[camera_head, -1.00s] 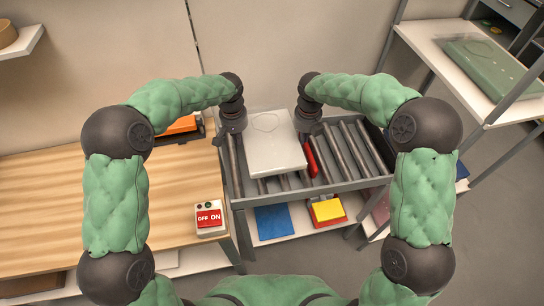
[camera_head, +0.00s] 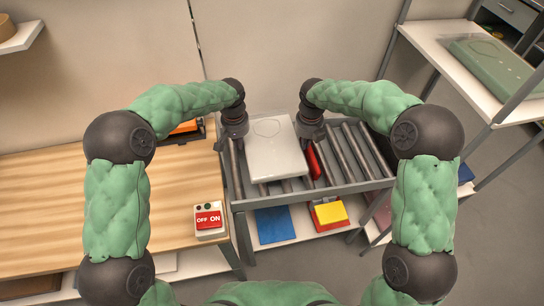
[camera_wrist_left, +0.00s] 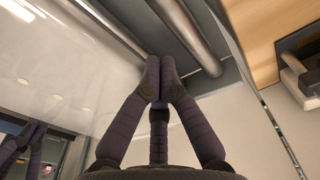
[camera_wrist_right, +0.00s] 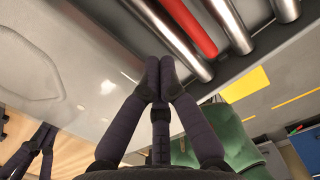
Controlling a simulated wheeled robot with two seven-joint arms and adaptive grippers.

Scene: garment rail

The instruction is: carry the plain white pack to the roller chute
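The plain white pack (camera_head: 277,158) lies flat over the left part of the roller chute (camera_head: 347,188), with rollers visible around it. My left gripper (camera_head: 222,146) is at its left side, my right gripper (camera_head: 308,147) at its right side. In the left wrist view the fingers (camera_wrist_left: 158,75) meet at their tips beside the glossy pack (camera_wrist_left: 60,75). In the right wrist view the fingers (camera_wrist_right: 158,75) also meet, beside the pack (camera_wrist_right: 65,70). Neither has anything between its fingers. I cannot tell whether the pack bears fully on the rollers.
A shelf with a green pack (camera_head: 495,68) stands right. Blue and yellow items lie below the chute.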

